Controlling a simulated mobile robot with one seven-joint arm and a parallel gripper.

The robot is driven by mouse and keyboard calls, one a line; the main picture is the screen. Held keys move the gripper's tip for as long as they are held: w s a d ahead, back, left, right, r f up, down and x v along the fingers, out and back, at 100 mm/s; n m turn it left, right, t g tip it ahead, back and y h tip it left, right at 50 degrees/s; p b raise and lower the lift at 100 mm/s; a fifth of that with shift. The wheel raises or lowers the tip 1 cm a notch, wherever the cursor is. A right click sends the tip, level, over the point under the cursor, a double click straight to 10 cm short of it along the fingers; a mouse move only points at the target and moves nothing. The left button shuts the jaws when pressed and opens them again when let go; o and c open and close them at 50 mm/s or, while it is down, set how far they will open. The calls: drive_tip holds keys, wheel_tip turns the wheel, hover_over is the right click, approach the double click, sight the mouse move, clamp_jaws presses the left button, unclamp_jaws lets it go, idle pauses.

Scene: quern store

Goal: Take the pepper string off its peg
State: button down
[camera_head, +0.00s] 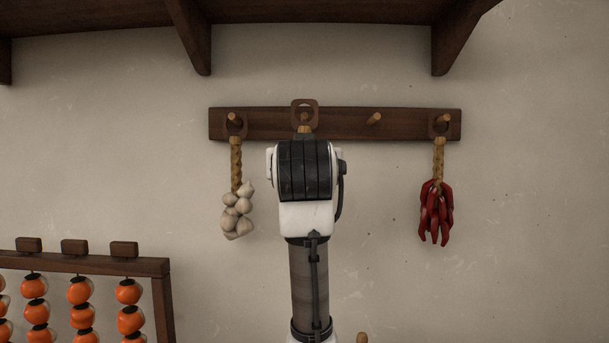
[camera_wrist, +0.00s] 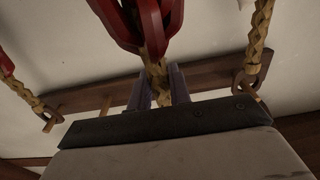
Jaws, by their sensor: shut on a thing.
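A pepper string (camera_wrist: 133,22) with glossy red peppers and a straw braid is in the wrist view. My gripper (camera_wrist: 158,88) is shut on its braid. In the head view, my arm hides the gripper, the peppers and most of the braid. Only the string's wooden ring (camera_head: 305,102) and the braid top show above my arm, at the second peg from the left on the dark wooden rail (camera_head: 340,124). The ring sits a little higher than the other rings, and the peg's end shows in its opening. I cannot tell whether it is still around the peg.
A garlic string (camera_head: 238,212) hangs on the leftmost peg, and another red pepper string (camera_head: 436,212) on the rightmost peg. The third peg (camera_head: 374,119) is bare. A bracketed shelf (camera_head: 320,12) overhangs above. A rack of orange fruit (camera_head: 90,264) stands lower left.

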drive_tip(key=s+r+b, duration=0.1)
drive_tip(key=s+b, duration=0.6)
drive_tip(key=s, duration=0.5)
drive_tip(key=shift+s+r+b, duration=0.15)
drive_tip(key=shift+s+b, duration=0.1)
drive_tip(key=shift+b, duration=0.1)
drive_tip(key=shift+s+b, duration=0.2)
drive_tip(key=shift+b, duration=0.25)
drive_tip(key=shift+s+b, duration=1.2)
drive_tip(key=shift+b, duration=0.8)
drive_tip(key=shift+s+b, duration=1.3)
drive_tip(key=shift+b, duration=0.45)
drive_tip(key=shift+r, duration=0.1)
drive_tip(key=shift+s, duration=0.15)
